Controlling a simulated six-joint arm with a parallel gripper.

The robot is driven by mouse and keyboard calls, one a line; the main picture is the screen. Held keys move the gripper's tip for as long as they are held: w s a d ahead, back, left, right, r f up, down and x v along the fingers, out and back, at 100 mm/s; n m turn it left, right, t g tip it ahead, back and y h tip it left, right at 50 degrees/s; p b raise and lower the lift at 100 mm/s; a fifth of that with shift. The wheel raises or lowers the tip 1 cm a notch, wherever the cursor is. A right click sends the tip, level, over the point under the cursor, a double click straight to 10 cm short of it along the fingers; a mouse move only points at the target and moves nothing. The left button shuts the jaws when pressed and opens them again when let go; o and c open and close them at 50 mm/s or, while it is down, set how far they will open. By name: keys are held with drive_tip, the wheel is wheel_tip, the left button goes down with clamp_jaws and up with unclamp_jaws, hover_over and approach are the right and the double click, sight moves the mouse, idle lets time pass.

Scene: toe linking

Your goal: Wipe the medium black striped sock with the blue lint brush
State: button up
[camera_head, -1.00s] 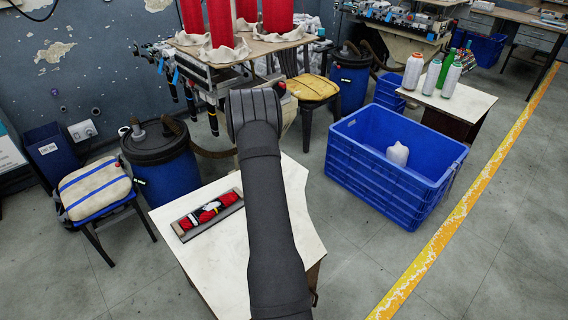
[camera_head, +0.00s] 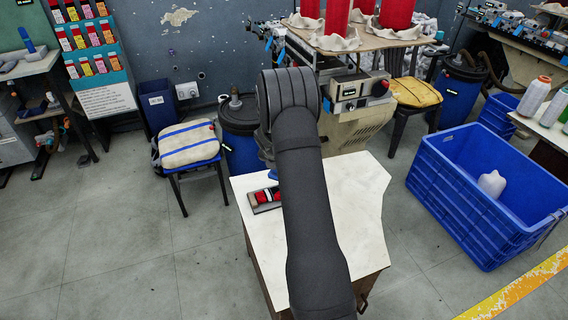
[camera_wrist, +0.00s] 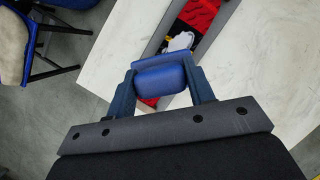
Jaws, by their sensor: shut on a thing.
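My gripper (camera_wrist: 162,85) is shut on the blue lint brush (camera_wrist: 160,80), whose blue block sits between the two fingers in the wrist view. The brush is over the near part of a grey tray (camera_wrist: 222,18) on the white table. A sock (camera_wrist: 195,15) with red, black and white areas and a little yellow lies in the tray; the brush hides part of it. I cannot tell whether the brush touches it. In the head view, my arm covers the right part of the tray (camera_head: 262,208), and only its left end shows.
The white table (camera_head: 355,200) is mostly bare to the right of the tray. A chair with a striped cushion (camera_head: 190,145) and a dark blue barrel (camera_head: 240,155) stand at its left. A large blue crate (camera_head: 470,205) stands at the right. A machine (camera_head: 360,105) is behind.

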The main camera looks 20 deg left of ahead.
drive_tip(key=shift+f, duration=3.2)
drive_tip(key=shift+w+d, duration=0.45)
drive_tip(key=shift+d, duration=0.05)
drive_tip(key=shift+w+d+f, duration=0.25)
drive_tip(key=shift+w+f, duration=0.05)
drive_tip(key=shift+w+d, duration=2)
drive_tip(key=shift+s+a, duration=2.8)
drive_tip(key=shift+r, duration=4.1)
drive_tip(key=shift+w+d, duration=0.1)
